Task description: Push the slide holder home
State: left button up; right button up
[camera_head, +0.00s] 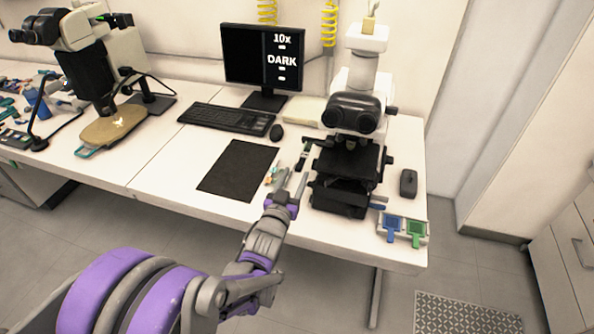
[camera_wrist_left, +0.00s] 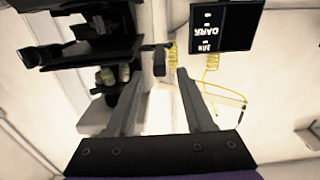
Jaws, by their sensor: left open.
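The microscope (camera_head: 355,110) stands on the right part of the white table, with its black stage (camera_head: 347,160) below the eyepieces. A small dark piece (camera_head: 305,152) sticks out at the left side of the stage. I cannot tell surely whether it is the slide holder. My left gripper (camera_head: 291,184) is open and empty, just left of the stage and in front of that piece. In the left wrist view the gripper (camera_wrist_left: 161,82) has its fingers apart, with a small dark block (camera_wrist_left: 159,58) beyond the tips. The stage (camera_wrist_left: 75,52) is at the left there.
A black mat (camera_head: 238,168) lies left of the gripper, with small items beside it. The keyboard (camera_head: 225,118), mouse (camera_head: 276,132) and monitor (camera_head: 262,60) reading "10x DARK" are behind. A rack (camera_head: 403,228) with blue and green pieces sits at the front right edge.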

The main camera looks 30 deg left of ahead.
pick_arm(q)
jog(key=shift+x, duration=1.45)
grip_shut()
dwell(0.3)
